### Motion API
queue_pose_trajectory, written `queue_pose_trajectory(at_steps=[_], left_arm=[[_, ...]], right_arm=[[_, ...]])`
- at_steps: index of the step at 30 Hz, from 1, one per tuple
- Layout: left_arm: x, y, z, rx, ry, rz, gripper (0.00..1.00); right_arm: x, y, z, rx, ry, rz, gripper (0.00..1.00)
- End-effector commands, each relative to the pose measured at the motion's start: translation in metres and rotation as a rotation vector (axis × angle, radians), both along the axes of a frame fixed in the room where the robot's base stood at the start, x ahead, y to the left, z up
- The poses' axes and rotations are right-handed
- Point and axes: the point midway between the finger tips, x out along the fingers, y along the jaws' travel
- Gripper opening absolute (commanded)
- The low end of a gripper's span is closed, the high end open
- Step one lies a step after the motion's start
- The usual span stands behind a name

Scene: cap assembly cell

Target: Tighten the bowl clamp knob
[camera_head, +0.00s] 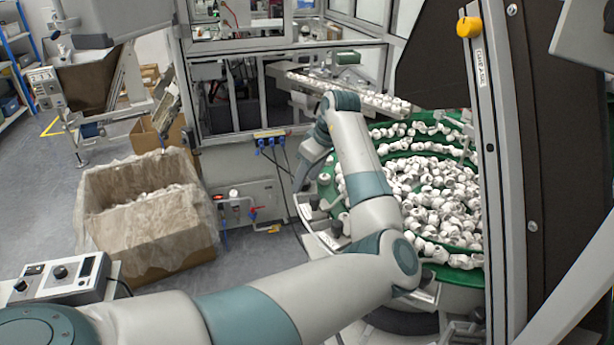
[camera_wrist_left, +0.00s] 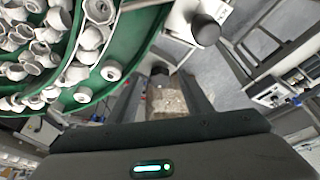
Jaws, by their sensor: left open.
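A round black knob (camera_wrist_left: 205,30) on a pale bracket stands beside the green bowl (camera_wrist_left: 128,62) in the left wrist view. A smaller dark knob-like part (camera_wrist_left: 160,69) shows between my fingers there; I cannot tell which is the bowl clamp knob. My left gripper (camera_wrist_left: 160,82) is open, with nothing seen held between its fingers. In the head view my left gripper (camera_head: 299,178) is at the left rim of the green bowl (camera_head: 456,259), partly hidden by my wrist. The knobs cannot be made out clearly there. My right gripper is not in view.
White caps (camera_head: 440,190) fill the bowl. A feed track (camera_head: 345,92) with caps lies behind it. A lined cardboard box (camera_head: 150,240) stands on the floor to the left. A dark panel with a grey post (camera_head: 487,180) stands at the right. The floor between box and machine is clear.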

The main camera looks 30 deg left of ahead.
Motion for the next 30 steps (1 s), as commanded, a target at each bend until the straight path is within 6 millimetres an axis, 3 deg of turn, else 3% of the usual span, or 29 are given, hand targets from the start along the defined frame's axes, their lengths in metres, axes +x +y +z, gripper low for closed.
queue_pose_trajectory(at_steps=[4, 9, 20, 30], left_arm=[[0.000, 0.000, 0.000, 0.000, 0.000, 0.000, 0.44], [0.000, 0.000, 0.000, 0.000, 0.001, 0.000, 0.05], [-0.001, 0.000, 0.002, -0.001, 0.001, -0.027, 0.05], [-0.002, 0.001, 0.005, 0.001, 0.001, -0.189, 0.05]], right_arm=[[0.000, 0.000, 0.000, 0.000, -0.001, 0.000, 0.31], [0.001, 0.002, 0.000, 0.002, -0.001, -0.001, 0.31], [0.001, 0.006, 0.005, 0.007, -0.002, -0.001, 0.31], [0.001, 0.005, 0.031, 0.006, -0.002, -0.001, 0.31]])
